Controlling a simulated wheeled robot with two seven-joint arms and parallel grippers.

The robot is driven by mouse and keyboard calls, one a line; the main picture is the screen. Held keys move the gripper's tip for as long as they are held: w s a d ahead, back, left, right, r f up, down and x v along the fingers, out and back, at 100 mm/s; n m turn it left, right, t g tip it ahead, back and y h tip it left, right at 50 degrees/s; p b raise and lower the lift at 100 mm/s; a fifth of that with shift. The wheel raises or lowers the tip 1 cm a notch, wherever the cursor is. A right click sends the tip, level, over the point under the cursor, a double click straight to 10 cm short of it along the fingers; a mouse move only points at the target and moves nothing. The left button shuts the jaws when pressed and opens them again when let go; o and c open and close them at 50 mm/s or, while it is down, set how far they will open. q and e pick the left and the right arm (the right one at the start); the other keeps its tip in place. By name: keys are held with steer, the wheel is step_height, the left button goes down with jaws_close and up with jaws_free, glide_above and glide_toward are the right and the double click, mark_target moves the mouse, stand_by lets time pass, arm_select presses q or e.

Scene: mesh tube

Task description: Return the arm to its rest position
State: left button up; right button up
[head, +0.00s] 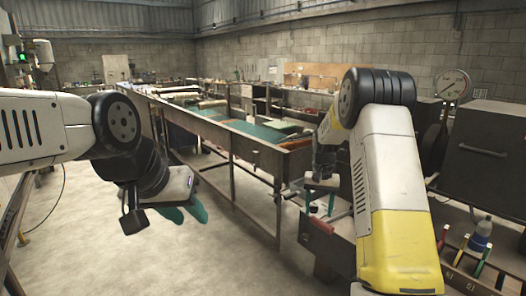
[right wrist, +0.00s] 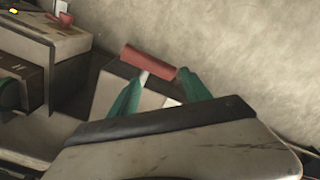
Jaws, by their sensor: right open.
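My right arm comes in from the right, and its gripper (head: 321,205) hangs over the front corner of a dark bench or cabinet. Its two teal fingers (right wrist: 160,92) are apart with nothing between them. A red cylindrical piece (head: 320,224) lies just beyond the fingertips; it also shows in the right wrist view (right wrist: 148,62). I cannot tell whether a finger touches it. My left arm comes in from the left, its gripper (head: 186,212) hanging over bare floor. The gap between its teal fingers is unclear, and I see nothing held.
A long workbench (head: 258,155) with a green top runs through the middle. A dark cabinet (head: 487,150) stands at right, with a bottle (head: 481,234) and coloured-handled tools (head: 461,249) in front. The concrete floor (head: 130,262) at left is clear.

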steer(key=shift+r, duration=0.75)
steer(key=s+a+r+n+t+y, duration=0.1)
steer(key=s+a+r+t, duration=0.15)
steer(key=s+r, duration=1.1)
steer(key=s+a+r+n+t, duration=0.1)
steer(key=s+r+t, duration=0.1)
steer(key=s, duration=0.7)
steer(key=s+a+r+n+t+y, duration=0.1)
steer(key=s+r, duration=0.2)
steer(key=s, duration=0.6)
steer(key=shift+s+a+r+t, duration=0.2)
steer(key=shift+s+a+t, duration=0.05)
steer(key=shift+s+t, duration=0.1)
